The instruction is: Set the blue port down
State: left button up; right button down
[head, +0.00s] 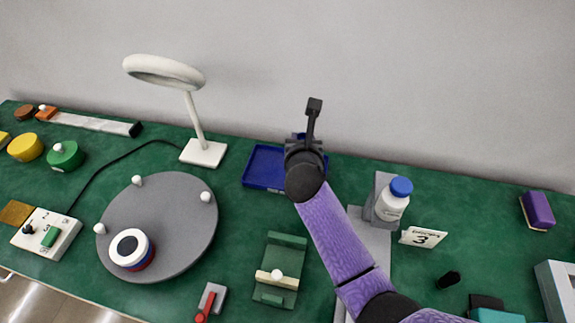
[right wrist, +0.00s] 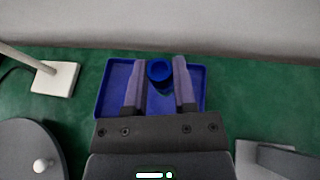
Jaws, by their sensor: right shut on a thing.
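The blue port (right wrist: 160,72), a small round hollow piece, shows in the right wrist view between the two purple fingers of my right gripper (right wrist: 158,78). The gripper is shut on it. It is over the blue tray (right wrist: 113,73), a shallow rectangle with a low rim. I cannot tell whether the port touches the tray floor. In the head view my right wrist and gripper (head: 304,155) cover the tray's (head: 256,178) right part and hide the port. My left gripper is not in view.
A white ring lamp (head: 203,153) stands left of the tray. A grey turntable (head: 185,240) with white knobs is at front left. A green fixture (head: 284,245) stands in front of the tray. A blue-capped bottle (head: 392,203) on a grey stand and a number 3 card (head: 423,237) are to the right.

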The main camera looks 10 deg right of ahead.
notch_tip(320, 180, down, 8)
jog(key=b, duration=0.4)
jog(key=shift+s+d, duration=0.1)
jog(key=shift+s, duration=0.05)
jog(key=shift+f, duration=0.2)
jog(key=shift+r, duration=0.2)
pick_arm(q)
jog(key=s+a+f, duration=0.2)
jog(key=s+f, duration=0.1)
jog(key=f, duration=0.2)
pick_arm(e)
jog(key=shift+f, duration=0.2)
jog(key=c, duration=0.5)
grip_release()
jog(key=shift+o, duration=0.4)
jog(key=shift+r, duration=0.35)
jog(key=p+v, duration=0.3)
jog(key=v, duration=0.3)
jog(key=shift+s+r+p, duration=0.2)
jog(key=shift+s+p, duration=0.15)
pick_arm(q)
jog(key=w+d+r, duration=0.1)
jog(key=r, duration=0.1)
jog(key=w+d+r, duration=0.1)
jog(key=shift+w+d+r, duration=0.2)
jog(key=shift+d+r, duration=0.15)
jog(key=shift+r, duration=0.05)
pick_arm(e)
jog(key=shift+s, duration=0.35)
